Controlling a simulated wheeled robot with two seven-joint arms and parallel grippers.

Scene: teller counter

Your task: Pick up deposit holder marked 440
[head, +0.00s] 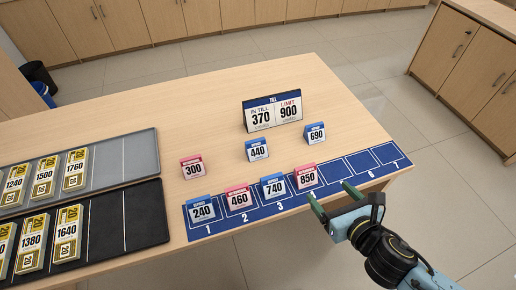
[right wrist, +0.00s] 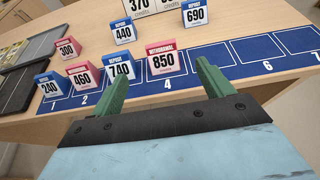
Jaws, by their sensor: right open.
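The deposit holder marked 440 (head: 257,150) is a small blue and white stand. It stands upright on the wooden counter, behind the blue numbered strip and in front of the till sign. It also shows in the right wrist view (right wrist: 123,32), at the upper left, beyond the holders on the strip. My right gripper (head: 333,202) is open and empty. Its green fingers are over the front edge of the strip, to the right of the 850 holder and well short of the 440 holder. My left gripper is not in view.
On the blue strip (head: 340,172) stand holders 240 (head: 202,210), 460 (head: 239,199), 740 (head: 273,187) and 850 (head: 307,176). Holders 300 (head: 193,167) and 690 (head: 315,133) flank the 440. The till sign (head: 272,111) stands behind. Trays of banded notes lie left.

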